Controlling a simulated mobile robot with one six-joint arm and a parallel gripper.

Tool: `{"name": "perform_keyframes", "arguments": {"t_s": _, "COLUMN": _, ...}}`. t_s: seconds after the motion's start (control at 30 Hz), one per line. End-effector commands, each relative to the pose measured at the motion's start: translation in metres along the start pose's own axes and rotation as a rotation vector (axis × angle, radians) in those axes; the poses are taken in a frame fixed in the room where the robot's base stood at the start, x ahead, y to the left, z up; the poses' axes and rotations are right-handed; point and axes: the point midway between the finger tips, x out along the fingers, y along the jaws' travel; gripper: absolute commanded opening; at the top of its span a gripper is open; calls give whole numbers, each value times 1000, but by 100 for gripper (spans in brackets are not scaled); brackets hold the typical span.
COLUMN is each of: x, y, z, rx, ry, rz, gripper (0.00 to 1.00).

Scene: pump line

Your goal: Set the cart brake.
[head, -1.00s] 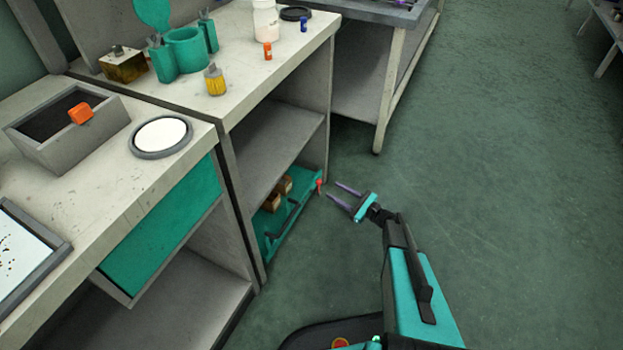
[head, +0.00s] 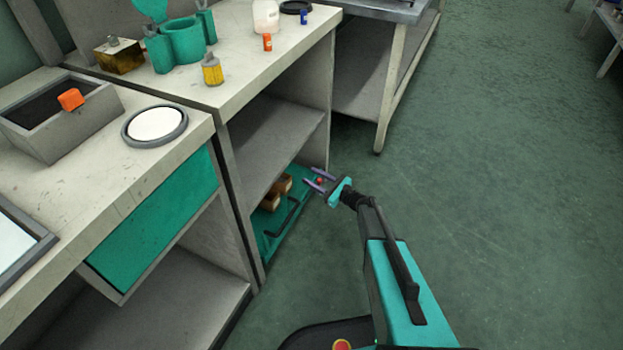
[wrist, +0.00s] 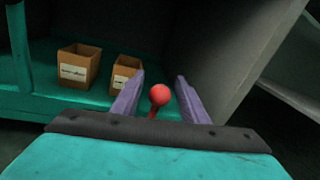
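The cart is a low teal platform (head: 272,243) under the bench, with a dark bar handle (head: 283,219) along its front. A red ball-topped lever (wrist: 159,95), which looks like the brake, stands at the cart's right end. It also shows as a small red spot in the head view (head: 319,180). My gripper (head: 314,180) is open, with its two purple fingers pointing at the lever. In the wrist view my gripper (wrist: 160,92) has the red ball between its fingers, with gaps on both sides. The lever's foot is mostly hidden by my gripper body.
Two brown labelled boxes, a larger one (wrist: 77,68) and a smaller one (wrist: 125,74), sit on the cart left of the lever. The bench's grey side panel (wrist: 219,50) stands close on the right. The green floor (head: 480,210) to the right is clear.

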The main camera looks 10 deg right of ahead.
Motion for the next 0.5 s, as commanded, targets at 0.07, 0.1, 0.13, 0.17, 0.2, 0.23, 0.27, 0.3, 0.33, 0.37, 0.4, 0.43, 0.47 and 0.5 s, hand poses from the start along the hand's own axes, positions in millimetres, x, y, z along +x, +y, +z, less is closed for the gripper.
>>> {"name": "perform_keyframes", "arguments": {"t_s": 0.07, "x": 6, "y": 0, "z": -1, "rx": 0, "ry": -1, "rz": 1, "gripper": 40}}
{"name": "perform_keyframes", "arguments": {"t_s": 0.1, "x": 8, "y": 0, "z": 0, "rx": 0, "ry": -1, "rz": 1, "gripper": 40}}
{"name": "perform_keyframes", "arguments": {"t_s": 0.13, "x": 9, "y": 0, "z": 0, "rx": 0, "ry": -1, "rz": 1, "gripper": 40}}
{"name": "perform_keyframes", "arguments": {"t_s": 0.17, "x": 10, "y": 0, "z": 0, "rx": 1, "ry": -1, "rz": 1, "gripper": 40}}
{"name": "perform_keyframes", "arguments": {"t_s": 0.2, "x": 11, "y": 0, "z": 0, "rx": 1, "ry": -1, "rz": 0, "gripper": 40}}
{"name": "perform_keyframes", "arguments": {"t_s": 0.23, "x": 11, "y": 0, "z": 0, "rx": 1, "ry": -1, "rz": 0, "gripper": 40}}
{"name": "perform_keyframes", "arguments": {"t_s": 0.27, "x": 11, "y": 0, "z": 0, "rx": 1, "ry": -1, "rz": 0, "gripper": 40}}
{"name": "perform_keyframes", "arguments": {"t_s": 0.3, "x": 11, "y": 0, "z": 0, "rx": 0, "ry": -1, "rz": 0, "gripper": 40}}
{"name": "perform_keyframes", "arguments": {"t_s": 0.33, "x": 11, "y": 0, "z": 1, "rx": 0, "ry": -1, "rz": 0, "gripper": 40}}
{"name": "perform_keyframes", "arguments": {"t_s": 0.37, "x": 11, "y": 0, "z": 1, "rx": 0, "ry": -1, "rz": 0, "gripper": 40}}
{"name": "perform_keyframes", "arguments": {"t_s": 0.4, "x": 11, "y": 0, "z": 1, "rx": 0, "ry": -1, "rz": 0, "gripper": 40}}
{"name": "perform_keyframes", "arguments": {"t_s": 0.43, "x": 11, "y": 0, "z": 1, "rx": 0, "ry": -1, "rz": 0, "gripper": 40}}
{"name": "perform_keyframes", "arguments": {"t_s": 0.47, "x": 11, "y": 0, "z": 1, "rx": 0, "ry": -1, "rz": -1, "gripper": 40}}
{"name": "perform_keyframes", "arguments": {"t_s": 0.5, "x": 11, "y": 0, "z": 0, "rx": 0, "ry": -1, "rz": -1, "gripper": 36}}
